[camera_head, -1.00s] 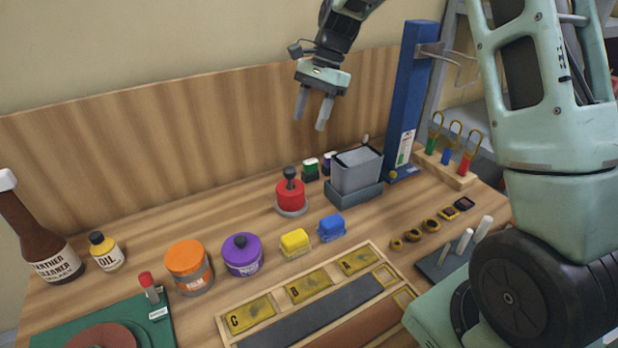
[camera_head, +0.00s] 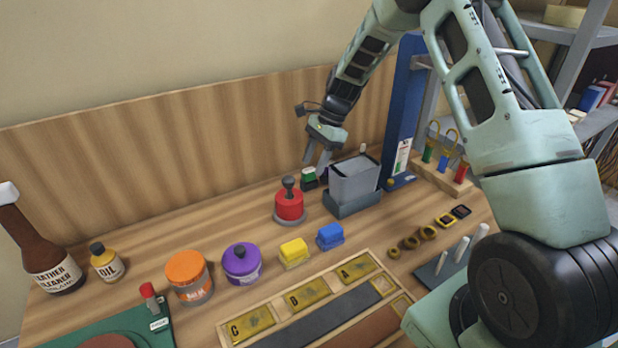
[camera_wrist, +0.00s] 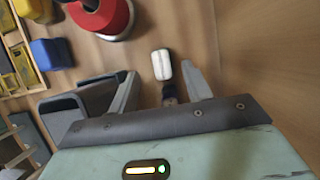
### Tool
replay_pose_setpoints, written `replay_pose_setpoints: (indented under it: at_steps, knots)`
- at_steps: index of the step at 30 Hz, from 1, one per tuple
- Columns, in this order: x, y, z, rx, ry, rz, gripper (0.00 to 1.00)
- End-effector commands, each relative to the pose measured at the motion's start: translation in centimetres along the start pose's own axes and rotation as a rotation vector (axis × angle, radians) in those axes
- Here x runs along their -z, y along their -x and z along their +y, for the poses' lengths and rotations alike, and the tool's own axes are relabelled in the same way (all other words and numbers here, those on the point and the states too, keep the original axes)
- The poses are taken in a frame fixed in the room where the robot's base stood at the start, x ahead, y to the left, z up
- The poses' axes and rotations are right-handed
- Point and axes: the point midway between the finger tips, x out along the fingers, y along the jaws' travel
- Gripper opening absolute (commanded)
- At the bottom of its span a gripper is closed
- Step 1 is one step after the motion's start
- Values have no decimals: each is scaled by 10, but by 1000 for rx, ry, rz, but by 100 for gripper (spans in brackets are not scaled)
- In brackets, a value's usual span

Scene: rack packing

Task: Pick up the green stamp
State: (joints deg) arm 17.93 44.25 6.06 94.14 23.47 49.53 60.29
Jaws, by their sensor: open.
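In the wrist view, a pale-topped block (camera_wrist: 162,66), likely this stamp, shows between the open fingertips of my gripper (camera_wrist: 159,75). Its green colour does not show there. I cannot tell whether a finger touches it.
A grey bin (camera_head: 353,182) is close on the right. A red round-based tool (camera_head: 289,204) with a black knob stands in front left. Bare bench lies to the left along the panel.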

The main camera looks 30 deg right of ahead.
Motion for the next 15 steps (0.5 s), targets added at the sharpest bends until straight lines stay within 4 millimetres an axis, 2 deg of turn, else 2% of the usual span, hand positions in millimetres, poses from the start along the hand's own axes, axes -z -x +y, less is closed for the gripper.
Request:
replay_pose_setpoints:
  at_steps: [4,10,15]
  knots:
    - [-3,-12,-1,-4,0,-2,49]
    - [-4,-42,-3,-4,0,-2,49]
    - [-4,-53,-3,-1,0,-1,49]
